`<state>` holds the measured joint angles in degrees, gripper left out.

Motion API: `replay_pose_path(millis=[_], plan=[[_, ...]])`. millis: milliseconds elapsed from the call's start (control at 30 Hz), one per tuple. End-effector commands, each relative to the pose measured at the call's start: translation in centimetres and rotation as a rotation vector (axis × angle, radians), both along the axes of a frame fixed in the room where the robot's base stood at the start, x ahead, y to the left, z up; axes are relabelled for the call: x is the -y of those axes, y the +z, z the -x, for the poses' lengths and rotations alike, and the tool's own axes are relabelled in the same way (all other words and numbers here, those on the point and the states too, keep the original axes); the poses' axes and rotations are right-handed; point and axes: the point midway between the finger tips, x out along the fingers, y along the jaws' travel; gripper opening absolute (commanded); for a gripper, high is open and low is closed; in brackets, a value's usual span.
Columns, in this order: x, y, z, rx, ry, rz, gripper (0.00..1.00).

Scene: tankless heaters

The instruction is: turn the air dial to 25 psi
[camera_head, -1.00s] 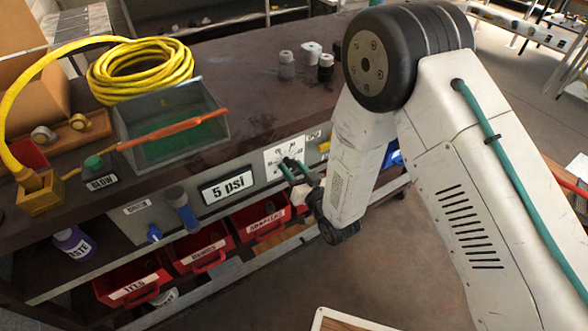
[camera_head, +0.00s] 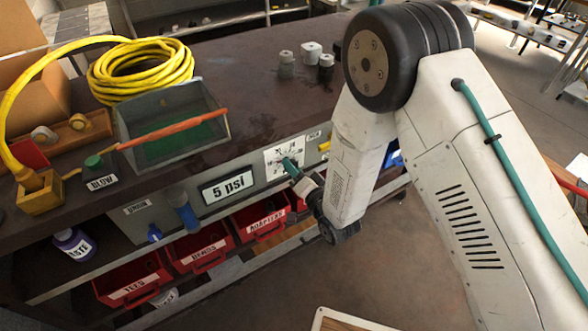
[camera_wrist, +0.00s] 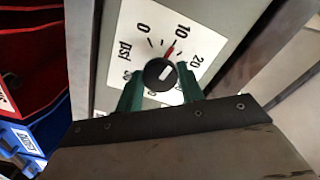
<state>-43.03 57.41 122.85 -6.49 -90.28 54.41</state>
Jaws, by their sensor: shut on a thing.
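The air dial has a white face (camera_wrist: 133,40) with a scale marked 0, 10, 20 and on, and a round black knob (camera_wrist: 158,73). Its red pointer (camera_wrist: 168,51) points close to the 10 mark in the wrist view. My gripper (camera_wrist: 160,82) has a green finger on either side of the knob and is shut on it. In the head view my gripper (camera_head: 288,164) reaches the dial face (camera_head: 277,156) and hides much of the knob.
Red bins (camera_head: 196,250) sit on the shelf under the panel. A blue handle (camera_head: 183,213) is left of the sign. On the bench top are a green-bottomed tray (camera_head: 180,85), a yellow hose coil (camera_head: 140,68) and small fittings (camera_head: 286,65). The bench top's middle is clear.

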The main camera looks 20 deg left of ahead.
Motion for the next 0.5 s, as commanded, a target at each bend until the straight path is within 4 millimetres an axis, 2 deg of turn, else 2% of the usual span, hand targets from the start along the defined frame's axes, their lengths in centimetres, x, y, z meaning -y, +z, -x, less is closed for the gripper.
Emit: replay_pose_path(millis=[500], plan=[[0.07,-0.05,0.0,-0.374,-0.002,-0.318,0.15]])
